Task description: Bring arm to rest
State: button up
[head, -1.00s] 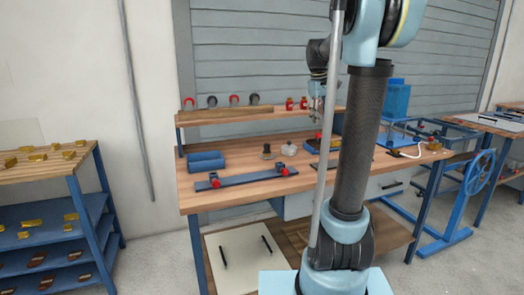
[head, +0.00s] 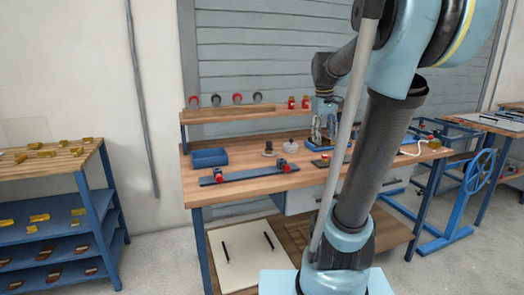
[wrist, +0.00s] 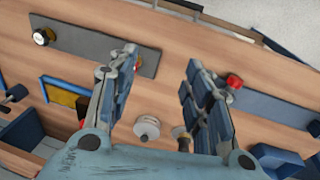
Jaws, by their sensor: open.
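My gripper (head: 324,138) is above the right half of the wooden workbench (head: 225,188) in the head view, pointing down. My arm's grey link partly covers the area beside it. In the wrist view my gripper (wrist: 162,66) has its two fingers well apart, with bare bench wood between the tips. It is open and holds nothing. A pale round piece (wrist: 147,127) and a small dark-based piece (wrist: 180,134) show below, between the fingers.
A blue bar with red knobs (head: 245,176) lies at the bench front; a blue bin (head: 210,157) sits at left. A rear shelf (head: 215,116) carries rings and red bottles. A shelf rack (head: 88,200) stands left, a blue handwheel frame (head: 480,172) right.

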jog(key=s+a+f+m, duration=0.2)
jog(key=s+f, duration=0.8)
jog(key=s, duration=0.1)
jog(key=s+a+f+m+y, duration=0.1)
jog(key=s+a+f+m, duration=0.1)
jog(key=s+f, duration=0.8)
jog(key=shift+s+a+t, duration=0.15)
jog(key=shift+s+t, duration=0.15)
jog(key=shift+s, duration=0.35)
jog(key=shift+w+f, duration=0.25)
jog(key=shift+w, duration=0.2)
